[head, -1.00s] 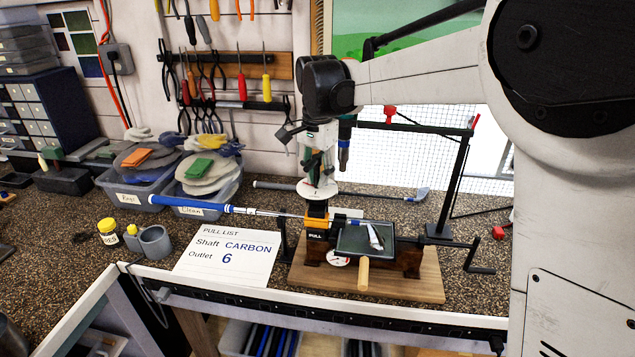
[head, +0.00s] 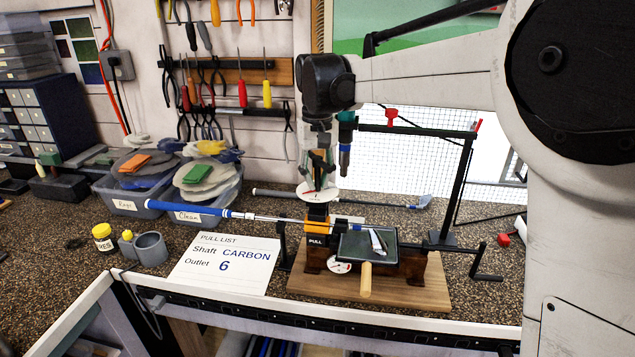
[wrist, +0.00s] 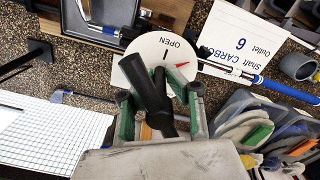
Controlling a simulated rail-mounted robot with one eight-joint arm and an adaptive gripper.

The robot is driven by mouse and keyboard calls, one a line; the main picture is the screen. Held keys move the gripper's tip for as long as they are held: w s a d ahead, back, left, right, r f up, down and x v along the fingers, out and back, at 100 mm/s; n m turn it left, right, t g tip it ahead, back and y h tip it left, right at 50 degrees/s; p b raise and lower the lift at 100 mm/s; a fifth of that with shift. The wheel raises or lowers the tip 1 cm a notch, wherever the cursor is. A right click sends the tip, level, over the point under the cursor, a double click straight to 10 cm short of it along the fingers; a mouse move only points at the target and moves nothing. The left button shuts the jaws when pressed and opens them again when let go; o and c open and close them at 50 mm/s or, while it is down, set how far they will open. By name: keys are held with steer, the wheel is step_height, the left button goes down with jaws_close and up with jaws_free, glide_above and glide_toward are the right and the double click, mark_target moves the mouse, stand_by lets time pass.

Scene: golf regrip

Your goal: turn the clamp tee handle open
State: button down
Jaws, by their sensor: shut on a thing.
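The clamp's black tee handle (wrist: 148,88) stands over a round white dial (wrist: 147,48) in the wrist view. The dial carries the word OPEN and a dark mark. A red pointer tip shows at the dial's edge area, a little to the side of that mark. My gripper (wrist: 158,112) is shut on the tee handle, its green-padded fingers on either side. In the head view my gripper (head: 320,168) points down just above the dial (head: 318,196), on top of the orange and black clamp (head: 317,222). The fingers hide much of the handle there.
A blue-gripped club (head: 190,206) runs through the clamp. Rag bins (head: 190,214) stand left. A black frame (head: 462,185) rises behind right.

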steer(key=n+b, duration=0.1)
steer(key=n, duration=0.4)
steer(key=shift+n, duration=0.3)
steer(key=shift+n+b, duration=0.3)
steer(key=shift+n, duration=2)
steer(key=c, duration=1.7)
jaws_free()
steer(key=shift+c, duration=0.2)
step_height(320, 180, up, 12)
steer(key=shift+r, duration=0.1)
